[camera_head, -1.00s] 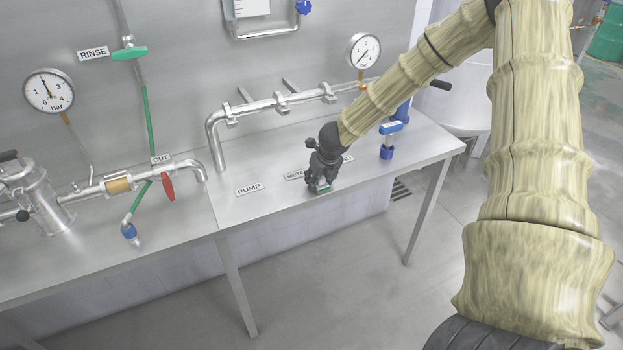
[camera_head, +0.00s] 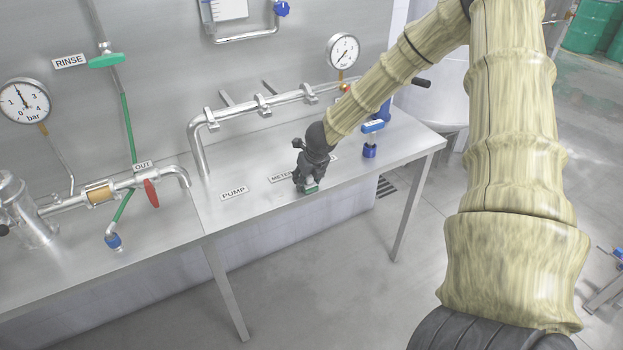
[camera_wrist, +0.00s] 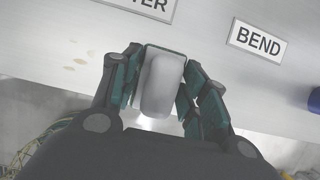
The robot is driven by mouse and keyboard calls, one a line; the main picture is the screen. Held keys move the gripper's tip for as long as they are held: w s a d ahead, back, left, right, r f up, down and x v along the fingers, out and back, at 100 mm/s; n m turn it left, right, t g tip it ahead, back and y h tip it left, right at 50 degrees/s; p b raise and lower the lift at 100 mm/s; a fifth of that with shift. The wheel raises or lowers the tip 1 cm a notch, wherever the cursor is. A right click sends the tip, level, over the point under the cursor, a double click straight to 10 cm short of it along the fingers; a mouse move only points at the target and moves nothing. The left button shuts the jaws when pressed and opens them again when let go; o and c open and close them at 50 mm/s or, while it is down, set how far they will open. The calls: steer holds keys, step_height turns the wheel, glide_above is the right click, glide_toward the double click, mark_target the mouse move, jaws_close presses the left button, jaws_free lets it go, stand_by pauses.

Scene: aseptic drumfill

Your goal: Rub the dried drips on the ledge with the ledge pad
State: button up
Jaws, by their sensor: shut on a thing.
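My gripper (camera_head: 308,184) is low over the front part of the steel ledge (camera_head: 262,200), between the PUMP label and the blue-capped fitting. In the wrist view my gripper (camera_wrist: 160,92) is shut on the ledge pad (camera_wrist: 161,84), a pale grey rounded block between the green-lined fingers. A bit of green shows at the fingertips in the head view. The dried drips (camera_wrist: 77,63) are faint tan spots on the ledge, left of the gripper in the wrist view. I cannot tell whether the pad touches the ledge. The drips are not discernible in the head view.
The PUMP label (camera_head: 234,192) and BEND label (camera_wrist: 257,41) lie on the ledge. A blue-capped fitting (camera_head: 371,140) stands to the right. A steel pipe (camera_head: 235,117) runs behind the gripper. The ledge's front edge (camera_head: 285,212) is close, with open floor beyond.

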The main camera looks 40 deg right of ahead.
mark_target(271, 197)
steer(key=a, duration=0.1)
steer(key=a+b, duration=0.1)
steer(key=a, duration=0.2)
steer(key=shift+w+b, duration=0.3)
steer(key=shift+b, duration=0.1)
steer(key=shift+w+a+f+b, duration=0.1)
steer(key=shift+a+b, duration=0.25)
steer(key=shift+a, duration=0.7)
steer(key=shift+w+a+r+b, duration=0.1)
steer(key=shift+a+b, duration=0.15)
steer(key=shift+a, duration=0.15)
steer(key=shift+w+a+r+b, duration=0.1)
steer(key=shift+a+b, duration=0.15)
steer(key=shift+a, duration=0.15)
steer(key=shift+a+f, duration=0.15)
steer(key=shift+a, duration=0.15)
steer(key=shift+w+a+b, duration=0.2)
steer(key=shift+a+b, duration=0.5)
steer(key=shift+a, duration=0.8)
steer(key=shift+a+f, duration=0.1)
steer(key=shift+a, duration=0.25)
steer(key=shift+w+a+r, duration=0.15)
steer(key=shift+a+r, duration=0.05)
steer(key=shift+r, duration=0.55)
step_height(271, 197, up, 7)
steer(key=p, duration=0.6)
steer(key=shift+f, duration=0.15)
steer(key=shift+f, duration=0.1)
